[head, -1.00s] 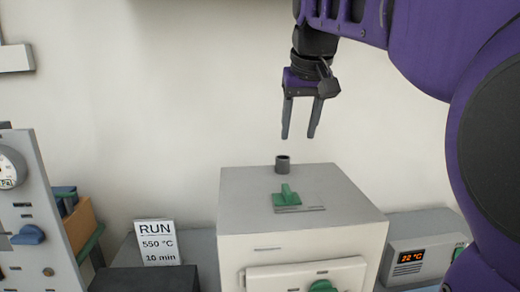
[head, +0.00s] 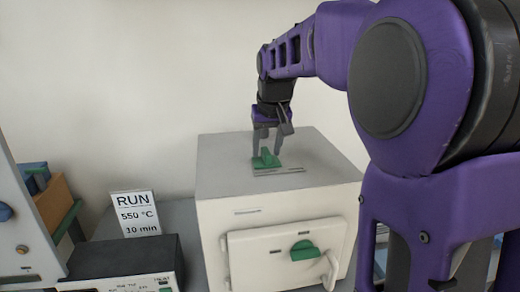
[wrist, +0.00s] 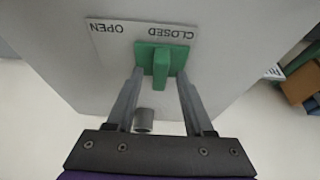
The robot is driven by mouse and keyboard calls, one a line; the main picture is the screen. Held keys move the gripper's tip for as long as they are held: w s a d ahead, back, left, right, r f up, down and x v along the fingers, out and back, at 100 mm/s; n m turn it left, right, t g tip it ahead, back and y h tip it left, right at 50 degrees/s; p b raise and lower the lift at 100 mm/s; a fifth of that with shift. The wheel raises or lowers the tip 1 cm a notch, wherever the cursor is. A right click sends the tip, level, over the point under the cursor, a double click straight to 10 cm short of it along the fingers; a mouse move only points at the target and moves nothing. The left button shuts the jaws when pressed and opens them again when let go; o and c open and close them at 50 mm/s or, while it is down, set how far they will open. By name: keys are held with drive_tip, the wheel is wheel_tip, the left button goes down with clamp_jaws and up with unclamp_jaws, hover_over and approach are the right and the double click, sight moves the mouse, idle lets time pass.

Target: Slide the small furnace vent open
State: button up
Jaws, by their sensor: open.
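The small furnace (head: 225,185) is a light box with a grey top. Its green vent slider (head: 265,161) sits on the top; it also shows in the wrist view (wrist: 161,59), at the CLOSED end of a label plate (wrist: 110,27) marked OPEN and CLOSED. My gripper (head: 268,151) points down at the slider from above. In the wrist view its open fingers (wrist: 157,75) stand on either side of the slider's upright tab, with gaps visible. Whether the fingertips touch the slider's base is unclear.
A short grey pipe (wrist: 144,120) rises from the furnace top beside the fingers. A RUN sign (head: 134,213) and a dark-topped box (head: 120,262) stand left. The top around the slider is otherwise clear.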

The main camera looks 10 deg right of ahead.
drive_tip(key=shift+f, duration=0.15)
drive_tip(key=shift+c, duration=0.3)
clamp_jaws()
idle(1.1)
